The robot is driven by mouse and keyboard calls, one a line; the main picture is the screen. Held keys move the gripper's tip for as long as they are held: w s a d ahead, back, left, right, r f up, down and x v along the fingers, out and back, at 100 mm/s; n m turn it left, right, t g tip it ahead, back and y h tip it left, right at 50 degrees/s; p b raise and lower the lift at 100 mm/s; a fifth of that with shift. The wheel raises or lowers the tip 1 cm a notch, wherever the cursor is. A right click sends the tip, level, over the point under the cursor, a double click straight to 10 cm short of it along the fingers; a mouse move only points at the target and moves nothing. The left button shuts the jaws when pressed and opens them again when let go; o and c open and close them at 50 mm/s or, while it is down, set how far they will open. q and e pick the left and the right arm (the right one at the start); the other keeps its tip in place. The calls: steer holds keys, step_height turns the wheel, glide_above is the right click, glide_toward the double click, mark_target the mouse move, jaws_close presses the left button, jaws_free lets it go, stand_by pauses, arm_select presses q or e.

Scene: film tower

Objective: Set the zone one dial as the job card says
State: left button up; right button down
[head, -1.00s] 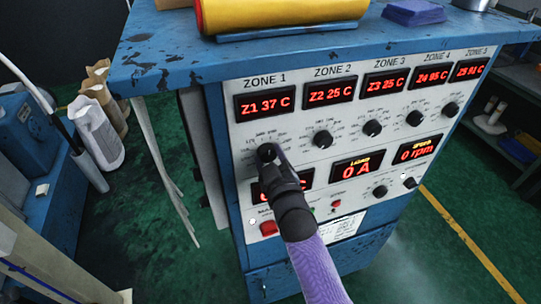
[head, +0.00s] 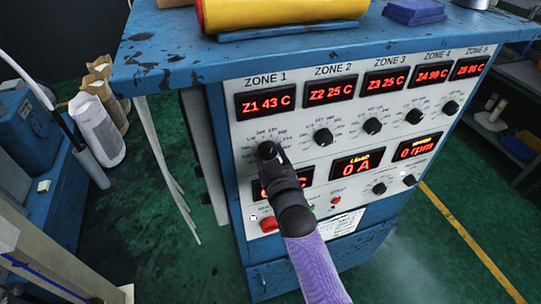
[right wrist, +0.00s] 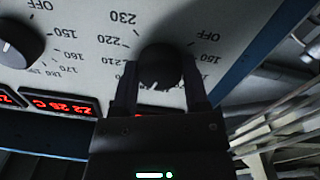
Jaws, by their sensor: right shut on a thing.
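The zone one dial (right wrist: 160,68) is a black knob seen in the right wrist view, with a printed scale around it. My right gripper (right wrist: 160,88) is shut on it, one finger on each side. In the head view my right gripper (head: 268,150) reaches the panel under the ZONE 1 label and hides most of the dial. The zone one display (head: 266,103) reads Z1 43 C in red. The job card may be the white printed sheet (head: 343,223) low on the panel, too small to read. My left gripper is not in view.
Similar dials sit to the right, with the zone two dial (head: 322,137) nearest. A red button (head: 268,224) is below my right gripper. A yellow roll (head: 280,14) lies on the blue cabinet top (head: 165,50). Sacks (head: 100,125) stand on the green floor at left.

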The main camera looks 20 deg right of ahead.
steer(key=shift+c, duration=0.4)
jaws_free()
steer(key=shift+s, duration=0.1)
steer(key=s, duration=0.9)
steer(key=shift+s, duration=0.4)
steer(key=shift+f, duration=0.15)
